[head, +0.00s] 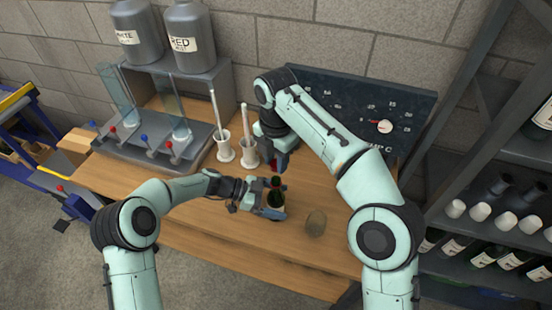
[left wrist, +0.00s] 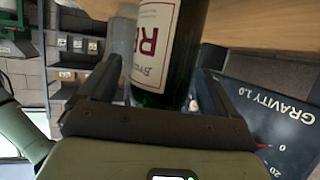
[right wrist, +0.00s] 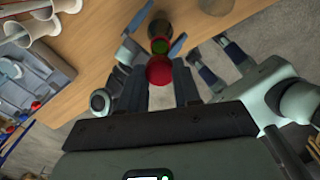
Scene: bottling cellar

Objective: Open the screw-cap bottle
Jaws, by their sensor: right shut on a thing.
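The dark green bottle (head: 276,201) stands upright at the table's front edge. Its "RE…" label shows in the left wrist view (left wrist: 155,45). My left gripper (head: 270,200) is around the bottle, a finger on each side; narrow gaps show between fingers and glass, so it looks open. My right gripper (head: 278,162) is above and behind the bottle, pointing down, shut on the red screw cap (right wrist: 158,70). The cap is apart from the bottle, whose open mouth (right wrist: 159,46) shows beyond it in the right wrist view. The cap is mostly hidden in the head view.
Two white holders (head: 225,152) with upright rods stand behind left, near a filling stand (head: 150,140) with levers. A dial panel (head: 400,110) stands at the back right; a bottle rack (head: 490,215) is further right.

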